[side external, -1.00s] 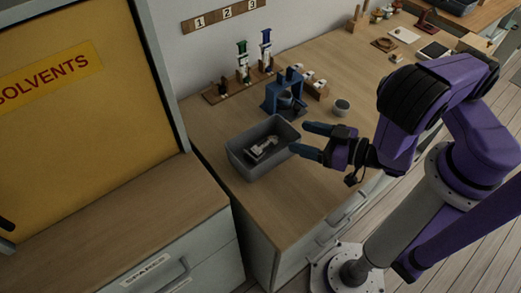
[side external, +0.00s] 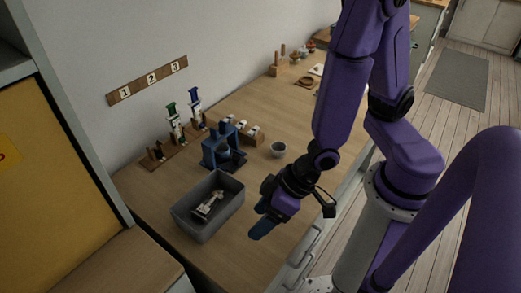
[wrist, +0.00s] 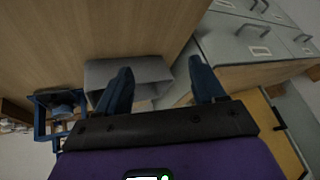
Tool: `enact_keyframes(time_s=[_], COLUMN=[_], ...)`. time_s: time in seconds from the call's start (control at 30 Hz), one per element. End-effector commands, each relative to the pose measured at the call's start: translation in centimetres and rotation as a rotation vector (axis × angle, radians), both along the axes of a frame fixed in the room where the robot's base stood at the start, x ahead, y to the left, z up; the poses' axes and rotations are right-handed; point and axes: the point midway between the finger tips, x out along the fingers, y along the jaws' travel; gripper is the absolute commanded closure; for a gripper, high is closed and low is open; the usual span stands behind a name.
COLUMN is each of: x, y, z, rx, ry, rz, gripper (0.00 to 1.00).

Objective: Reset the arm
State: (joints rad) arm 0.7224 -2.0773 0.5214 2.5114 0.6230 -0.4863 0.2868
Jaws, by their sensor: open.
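My gripper (side external: 262,226) hangs over the front part of the wooden bench, to the right of a grey bin, pointing down and left in the side view. In the wrist view my gripper (wrist: 163,78) shows two blue fingers spread apart with nothing between them. The grey bin (side external: 188,228) stands on the bench with a white and dark object (side external: 208,205) lying in it. The bin (wrist: 100,72) also shows in the wrist view, behind the fingers.
A wooden rack (side external: 165,156) holds upright tools with green and blue tops. Grey drawers (wrist: 245,40) are below the bench. The bench front (side external: 240,250) is mostly clear.

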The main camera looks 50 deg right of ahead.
Motion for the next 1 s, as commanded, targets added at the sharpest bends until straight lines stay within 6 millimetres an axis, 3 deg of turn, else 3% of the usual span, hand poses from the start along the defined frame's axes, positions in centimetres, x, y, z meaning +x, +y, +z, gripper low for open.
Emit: enact_keyframes(time_s=[0.27,0.47,0.6,0.8,1.0], x=[-3.6,-5.1,-5.5,-5.7,-5.7], y=[-2.0,-6.1,-10.0,-14.3,-15.7], z=[5.4,9.2,11.6,13.7,14.3], rx=[-0.105,-0.235,-0.346,-0.476,-0.52], ry=[0.165,0.205,0.209,0.206,0.208], rz=[0.271,0.461,0.56,0.633,0.649], gripper=[0.31,0.31,0.31,0.31,0.31])
